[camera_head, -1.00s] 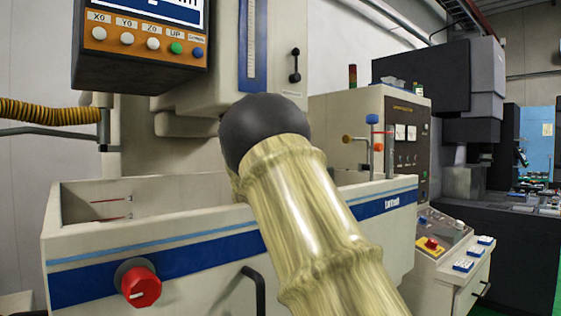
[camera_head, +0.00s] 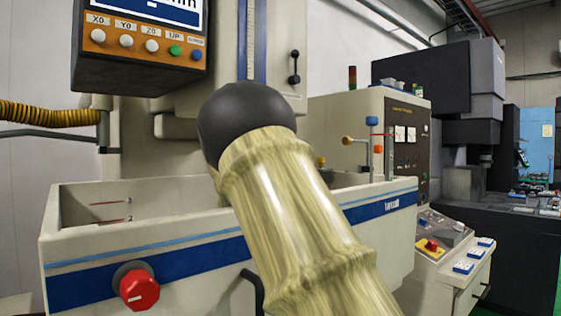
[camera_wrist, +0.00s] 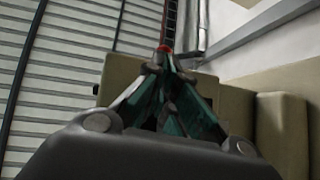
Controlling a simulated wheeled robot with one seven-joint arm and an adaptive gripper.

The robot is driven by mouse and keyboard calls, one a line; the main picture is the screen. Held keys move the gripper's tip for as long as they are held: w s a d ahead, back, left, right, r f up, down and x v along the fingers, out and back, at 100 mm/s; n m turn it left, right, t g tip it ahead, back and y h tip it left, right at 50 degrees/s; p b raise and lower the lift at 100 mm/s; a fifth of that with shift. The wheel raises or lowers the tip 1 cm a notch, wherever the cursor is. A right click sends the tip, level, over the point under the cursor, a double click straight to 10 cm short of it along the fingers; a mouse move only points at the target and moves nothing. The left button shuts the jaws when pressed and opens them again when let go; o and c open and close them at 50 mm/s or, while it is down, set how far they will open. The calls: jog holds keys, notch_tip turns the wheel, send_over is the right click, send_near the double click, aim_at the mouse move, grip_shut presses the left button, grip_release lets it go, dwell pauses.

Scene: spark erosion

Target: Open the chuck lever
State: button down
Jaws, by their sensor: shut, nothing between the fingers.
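My gripper (camera_wrist: 158,66) shows in the wrist view, its greenish fingers drawn together at the tips with nothing between them. A small red thing (camera_wrist: 165,48) shows just beyond the fingertips. I cannot tell whether it belongs to the chuck lever or whether the tips touch it. In the head view my arm hides the gripper and the space under the machine head (camera_head: 272,80). A small black double-ended handle (camera_head: 294,67) sits on the head's right side. I cannot make out a chuck lever for certain.
The machine's work tank (camera_head: 85,212) stands in front, with a red knob (camera_head: 139,290) on its front wall. A control display (camera_head: 140,40) hangs upper left. A cabinet (camera_head: 349,120) with pipes and an orange-tipped valve stands behind the tank. Beige blocks (camera_wrist: 280,125) are close in the wrist view.

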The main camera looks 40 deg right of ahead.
jog(key=s+a, duration=0.2)
jog(key=a, duration=0.5)
jog(key=shift+s+a+f, duration=0.2)
jog(key=shift+s+a, duration=0.15)
jog(key=shift+s, duration=0.05)
